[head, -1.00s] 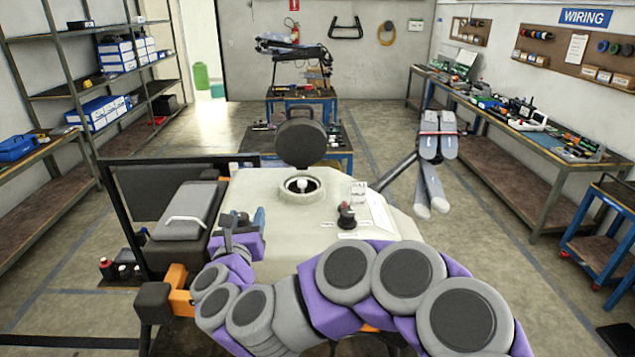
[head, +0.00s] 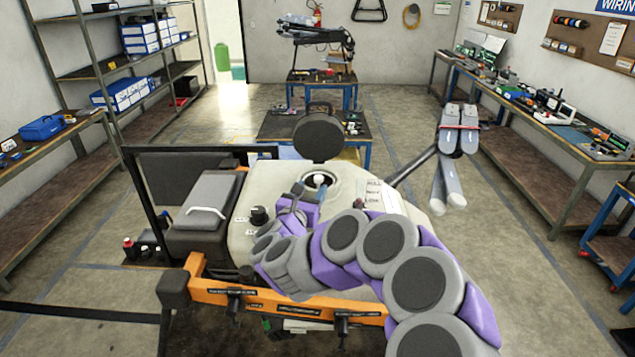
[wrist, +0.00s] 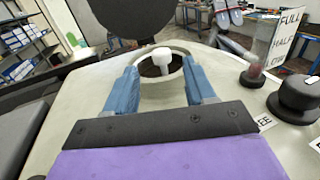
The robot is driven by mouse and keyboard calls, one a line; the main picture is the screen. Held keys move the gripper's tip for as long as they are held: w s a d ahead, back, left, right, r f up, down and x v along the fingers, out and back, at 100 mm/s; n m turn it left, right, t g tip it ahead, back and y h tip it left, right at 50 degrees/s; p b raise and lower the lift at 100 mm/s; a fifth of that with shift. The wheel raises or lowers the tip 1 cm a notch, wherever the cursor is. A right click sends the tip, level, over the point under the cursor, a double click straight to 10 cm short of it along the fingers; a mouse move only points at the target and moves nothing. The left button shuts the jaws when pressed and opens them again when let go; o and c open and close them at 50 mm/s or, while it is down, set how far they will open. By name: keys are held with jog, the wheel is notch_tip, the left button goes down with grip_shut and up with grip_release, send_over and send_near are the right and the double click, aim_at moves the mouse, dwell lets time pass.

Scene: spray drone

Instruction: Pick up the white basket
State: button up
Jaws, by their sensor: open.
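A white part (head: 320,179), which looks like the basket's top or handle, stands in the round opening of the spray drone's pale tank (head: 262,205). The wrist view shows this white part (wrist: 163,56) inside the ring-shaped rim (wrist: 166,97); the rest of it is hidden in the dark opening. My gripper (head: 297,188) is just in front of the opening, with a purple body and blue fingers. In the wrist view my gripper (wrist: 158,70) is open, its fingers on either side of the rim and nothing held between them.
The round black lid (head: 318,137) stands open behind the opening. A black knob (head: 259,215) and a label card (head: 375,193) are on the tank top. A grey battery box (head: 207,205) is at the left. Folded grey drone arms (head: 455,150) stick out at the right.

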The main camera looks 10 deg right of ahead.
aim_at(315, 180)
jog(key=shift+p+x, duration=0.45)
jog(key=shift+x, duration=0.8)
jog(key=p+x, duration=0.1)
jog(key=x, duration=0.2)
jog(key=shift+w+a+r, duration=0.1)
jog(key=shift+w, duration=0.1)
jog(key=shift+d, duration=0.4)
jog(key=c, duration=0.4)
jog(key=shift+a, duration=0.2)
grip_shut()
